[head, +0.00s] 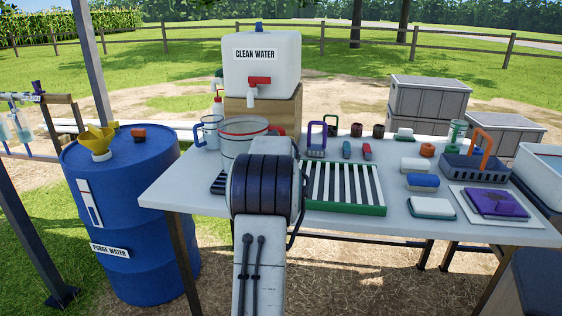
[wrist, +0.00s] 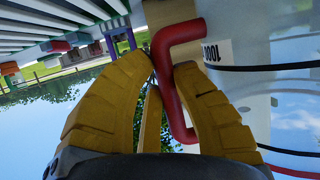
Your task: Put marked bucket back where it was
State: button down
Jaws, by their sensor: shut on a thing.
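The marked bucket (head: 237,147) is a pale bucket with a red band near its rim. It is at the left part of the table, in front of the clean water tank, and my arm hides its lower right part. In the wrist view the bucket (wrist: 242,80) shows on the right with a printed label and dark lines. My gripper (wrist: 166,66) has its yellow fingers closed around the bucket's red handle (wrist: 170,95). My arm hides the gripper in the head view. I cannot tell whether the bucket's base touches the table.
A blue-handled jug (head: 210,131) stands close left of the bucket. A dark slatted mat (head: 218,183) lies at the table's left front. A green-edged drain rack (head: 345,209) is to the right. The clean water tank (head: 262,68) stands behind on a wooden block. A blue drum (head: 130,215) stands left.

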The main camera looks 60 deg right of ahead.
jog(key=shift+d, duration=0.25)
jog(key=shift+f+b, duration=0.95)
jog(key=shift+f, duration=0.65)
jog(key=shift+w+f, duration=0.15)
jog(key=shift+f, duration=0.3)
jog(key=shift+a, duration=0.1)
jog(key=c, duration=1.1)
grip_release()
jog(key=shift+c, duration=0.2)
jog(key=shift+a, duration=0.15)
